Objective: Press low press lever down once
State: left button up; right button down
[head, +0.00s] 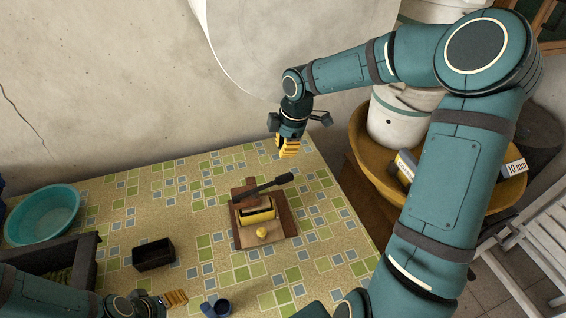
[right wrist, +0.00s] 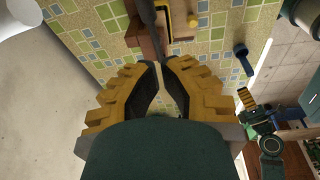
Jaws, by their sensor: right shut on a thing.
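The low press (head: 265,232) stands on the tiled table, a wooden board with a yellow box-shaped part and a small yellow knob. Its dark lever (head: 262,188) slants up to the right above the board. My right gripper (head: 289,155) is just beyond the lever's free end, with a gap visible between them in the head view.
A teal bowl (head: 42,214) and a dark crate (head: 90,246) are at far left. A wooden basin (head: 504,194) stands right of the table. Table around the press is clear.

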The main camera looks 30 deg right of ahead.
send_over(280, 183)
notch_tip(280, 183, down, 9)
pick_arm(q)
jog(key=shift+f+b, duration=0.4)
jog(key=shift+f, duration=0.05)
pick_arm(e)
jog(key=shift+s+d+f, duration=0.1)
jog(key=shift+d+f, duration=0.05)
jog(key=shift+f, duration=0.85)
jog(key=shift+s+d+f, duration=0.1)
jog(key=shift+f, duration=0.9)
